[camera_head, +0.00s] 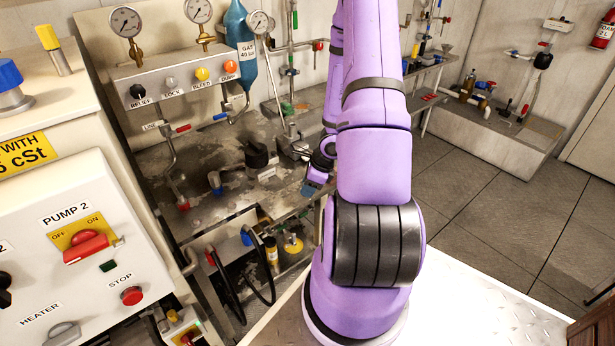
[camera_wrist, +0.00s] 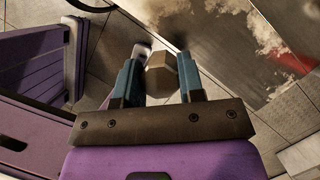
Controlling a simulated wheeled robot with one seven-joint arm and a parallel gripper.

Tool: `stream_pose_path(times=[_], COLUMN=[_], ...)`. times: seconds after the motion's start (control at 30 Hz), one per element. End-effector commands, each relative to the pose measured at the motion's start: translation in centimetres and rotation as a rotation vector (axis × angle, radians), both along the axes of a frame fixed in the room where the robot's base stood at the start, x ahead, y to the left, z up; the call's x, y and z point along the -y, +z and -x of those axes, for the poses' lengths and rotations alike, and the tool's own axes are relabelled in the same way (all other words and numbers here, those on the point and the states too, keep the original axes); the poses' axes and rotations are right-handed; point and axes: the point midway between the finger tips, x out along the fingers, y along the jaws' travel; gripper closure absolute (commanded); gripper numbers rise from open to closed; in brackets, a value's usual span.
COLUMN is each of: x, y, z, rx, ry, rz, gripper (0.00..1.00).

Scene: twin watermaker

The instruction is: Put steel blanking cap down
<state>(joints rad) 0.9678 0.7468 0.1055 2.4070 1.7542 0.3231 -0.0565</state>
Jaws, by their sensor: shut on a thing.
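The steel blanking cap (camera_wrist: 162,78) is a small, dull grey-brown, many-sided piece in the wrist view. My gripper (camera_wrist: 161,76) has its two blue fingers on either side of it and is shut on it. In the head view my gripper (camera_head: 317,184) is partly hidden behind my purple arm, at the right part of the stained steel bench (camera_head: 240,190). I cannot make out the cap there. In the wrist view the bench top (camera_wrist: 225,55) lies beyond and to the right of the cap; its height above the bench is unclear.
A dark fitting (camera_head: 258,156) and a small blue-ended part (camera_head: 215,183) stand on the bench. A gauge panel (camera_head: 180,75) with pipes rises behind. The pump control box (camera_head: 85,250) is at left. Below the bench is a yellow-topped item (camera_head: 292,243). Bare bench lies between the fittings.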

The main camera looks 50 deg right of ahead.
Motion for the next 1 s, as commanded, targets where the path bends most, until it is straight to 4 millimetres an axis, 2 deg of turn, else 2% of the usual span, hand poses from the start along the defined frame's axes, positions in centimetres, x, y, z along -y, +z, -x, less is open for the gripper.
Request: stream_pose_path(times=[0.5, 0.8, 1.0], x=[6.7, 8.2, 8.1], y=[-0.9, -1.1, -3.9], z=[-6.2, -7.6, -7.4], rx=[0.001, 0.0, -0.002], ry=[0.001, 0.002, -0.004], rz=[0.003, 0.001, -0.003], gripper=[0.96, 0.96, 0.96])
